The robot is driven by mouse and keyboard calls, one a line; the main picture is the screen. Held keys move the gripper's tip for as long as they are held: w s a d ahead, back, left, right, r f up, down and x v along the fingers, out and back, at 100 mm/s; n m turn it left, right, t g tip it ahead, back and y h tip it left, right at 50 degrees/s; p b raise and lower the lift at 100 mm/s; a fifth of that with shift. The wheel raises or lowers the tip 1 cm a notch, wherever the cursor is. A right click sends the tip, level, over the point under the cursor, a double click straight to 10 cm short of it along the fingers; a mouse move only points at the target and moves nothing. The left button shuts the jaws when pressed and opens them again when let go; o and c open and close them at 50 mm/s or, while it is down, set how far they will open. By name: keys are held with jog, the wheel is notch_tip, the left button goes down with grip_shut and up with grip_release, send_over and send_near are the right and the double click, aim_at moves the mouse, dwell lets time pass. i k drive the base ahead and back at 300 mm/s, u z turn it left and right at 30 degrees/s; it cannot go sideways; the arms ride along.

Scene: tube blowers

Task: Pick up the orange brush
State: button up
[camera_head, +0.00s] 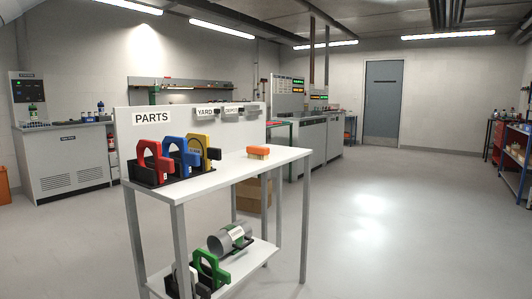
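The orange brush (258,152) lies on the white top of the parts table (228,171), right of the middle and towards the back panel. It is a small orange block with a paler layer along its lower side. Nothing touches it from above. My gripper is not in this view.
Red, blue and yellow clamp-like parts (187,151) stand in a black holder on the table's left. The lower shelf (255,256) holds a grey cylinder (229,238) and a green part (210,270). Open floor (400,215) lies to the right. A cardboard box (250,195) sits behind the table.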

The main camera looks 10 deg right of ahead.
aim_at(260, 153)
jog(key=z, duration=0.2)
jog(key=i, duration=1.9)
